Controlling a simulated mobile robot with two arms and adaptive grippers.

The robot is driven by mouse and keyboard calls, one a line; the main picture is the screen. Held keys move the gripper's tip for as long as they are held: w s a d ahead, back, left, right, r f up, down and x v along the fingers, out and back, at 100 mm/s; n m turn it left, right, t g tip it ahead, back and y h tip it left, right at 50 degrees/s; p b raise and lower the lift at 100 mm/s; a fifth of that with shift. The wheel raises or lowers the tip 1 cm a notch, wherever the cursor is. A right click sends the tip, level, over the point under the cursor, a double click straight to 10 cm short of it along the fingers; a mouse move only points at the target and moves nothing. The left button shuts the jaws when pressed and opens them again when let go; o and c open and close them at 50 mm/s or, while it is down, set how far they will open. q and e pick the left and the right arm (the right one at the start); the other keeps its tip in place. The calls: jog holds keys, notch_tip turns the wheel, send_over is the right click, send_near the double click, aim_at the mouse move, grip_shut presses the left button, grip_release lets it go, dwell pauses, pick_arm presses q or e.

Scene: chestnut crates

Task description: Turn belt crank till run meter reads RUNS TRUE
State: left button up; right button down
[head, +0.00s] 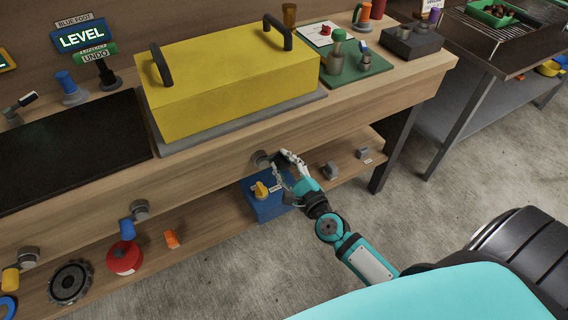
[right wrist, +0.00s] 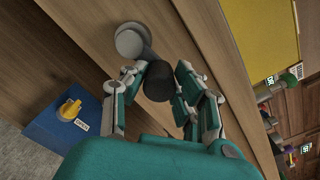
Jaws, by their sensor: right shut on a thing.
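My right gripper (head: 290,168) is at the front face of the wooden bench, below a yellow box. In the right wrist view its fingers (right wrist: 160,98) are closed around the dark grip of a crank (right wrist: 158,82). The crank's round grey hub (right wrist: 128,40) sits on the bench front; it also shows in the head view (head: 261,158), partly behind the fingers. Further left on the bench front are a blue-handled crank (head: 127,228) and a yellow-handled one (head: 11,279). I cannot make out a meter reading RUNS TRUE. My left gripper is not in view.
The yellow box (head: 230,85) with two black handles stands on the bench top. A dark flat belt surface (head: 70,150) lies to its left, below a sign reading LEVEL (head: 82,38). A blue box (head: 266,203) with a yellow knob sits on the lower shelf, close to my right gripper.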

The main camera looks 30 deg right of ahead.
jog(key=shift+f, duration=0.15)
jog(key=c, duration=1)
grip_release()
jog(key=shift+s, duration=0.1)
jog(key=s, duration=1.2)
jog(key=shift+d, duration=0.3)
